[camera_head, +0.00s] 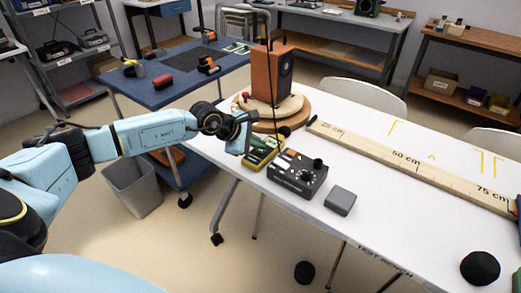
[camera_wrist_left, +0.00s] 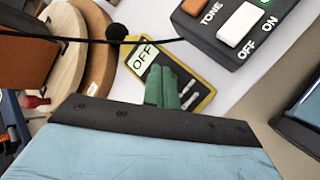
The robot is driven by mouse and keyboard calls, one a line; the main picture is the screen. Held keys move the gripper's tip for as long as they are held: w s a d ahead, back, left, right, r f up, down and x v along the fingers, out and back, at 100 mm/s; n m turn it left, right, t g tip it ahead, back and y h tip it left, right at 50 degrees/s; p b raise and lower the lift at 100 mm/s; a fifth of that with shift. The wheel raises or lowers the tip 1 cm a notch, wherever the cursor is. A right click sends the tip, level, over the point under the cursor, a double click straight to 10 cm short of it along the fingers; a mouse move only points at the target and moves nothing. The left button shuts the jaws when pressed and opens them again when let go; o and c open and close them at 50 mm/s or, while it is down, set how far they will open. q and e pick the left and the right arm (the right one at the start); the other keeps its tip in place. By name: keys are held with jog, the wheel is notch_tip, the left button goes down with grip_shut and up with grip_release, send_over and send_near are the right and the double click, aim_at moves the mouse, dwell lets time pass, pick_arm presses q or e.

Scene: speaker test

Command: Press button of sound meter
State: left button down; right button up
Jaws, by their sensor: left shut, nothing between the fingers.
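The sound meter is a flat yellow-edged dark device (camera_head: 254,161) lying near the left end of the white table. In the left wrist view the meter (camera_wrist_left: 200,88) shows a pale display reading OFF and small white marks on its face. My left gripper (camera_head: 263,144) is over the meter, its green fingers closed together and empty. In the left wrist view the fingers (camera_wrist_left: 168,75) cover part of the meter's face below the display. I cannot tell whether they touch it. Any button under the fingers is hidden. My right gripper is not clearly seen.
An orange speaker (camera_head: 267,75) stands on a round wooden turntable (camera_head: 297,112) behind the meter. A black control box (camera_head: 297,176) with TONE and ON/OFF controls sits right of it, then a grey block (camera_head: 340,201). A long wooden ruler (camera_head: 410,166) crosses the white table (camera_head: 400,220).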

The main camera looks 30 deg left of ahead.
aim_at(257, 151)
pick_arm(q)
jog(key=shift+f, duration=0.3)
jog(key=shift+r, duration=0.15)
jog(key=shift+a+r+p, duration=0.1)
jog(key=shift+r+p, duration=0.4)
jog(key=shift+r, duration=0.35)
notch_tip(257, 151, up, 6)
jog(key=p, duration=0.4)
